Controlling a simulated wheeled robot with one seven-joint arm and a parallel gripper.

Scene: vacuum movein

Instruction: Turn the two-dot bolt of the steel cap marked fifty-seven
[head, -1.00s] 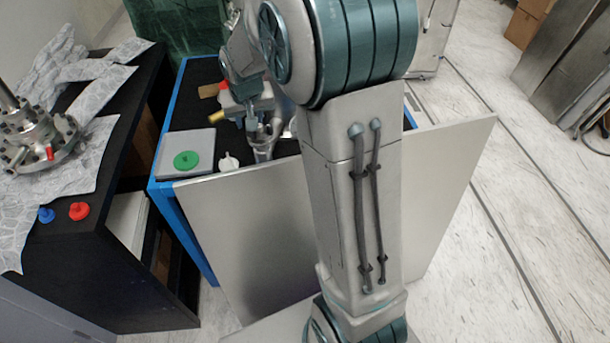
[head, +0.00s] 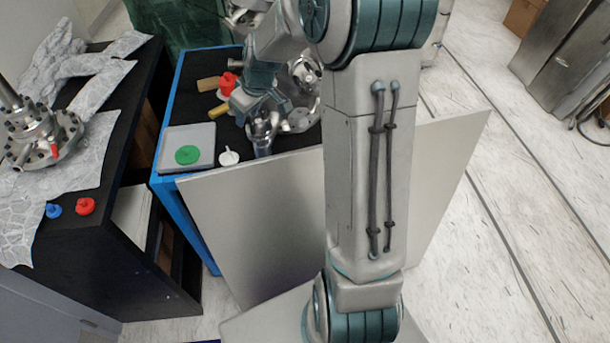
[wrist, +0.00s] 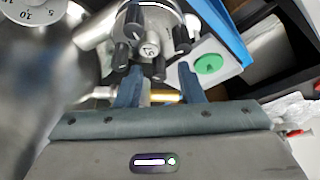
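In the wrist view a round steel cap (wrist: 152,18) carries several dark bolt heads around its edge. A small white round label (wrist: 151,49) on it bears a mark that looks like a turned number, too small to read surely. I cannot make out dots on the bolts. My gripper (wrist: 158,72) has its two blue fingers apart, just below the cap's near side. A dark bolt head (wrist: 160,68) shows near the gap between the fingertips; contact cannot be told. In the head view steel parts (head: 262,132) show below my wrist on the blue-edged table (head: 168,188).
A green disc (head: 187,155) lies on a grey plate (head: 205,138), beside a small white piece (head: 229,156). More steel fittings (head: 304,72) stand to the right. A dial (wrist: 30,12) shows in the wrist view. A large grey panel (head: 260,210) leans before the table.

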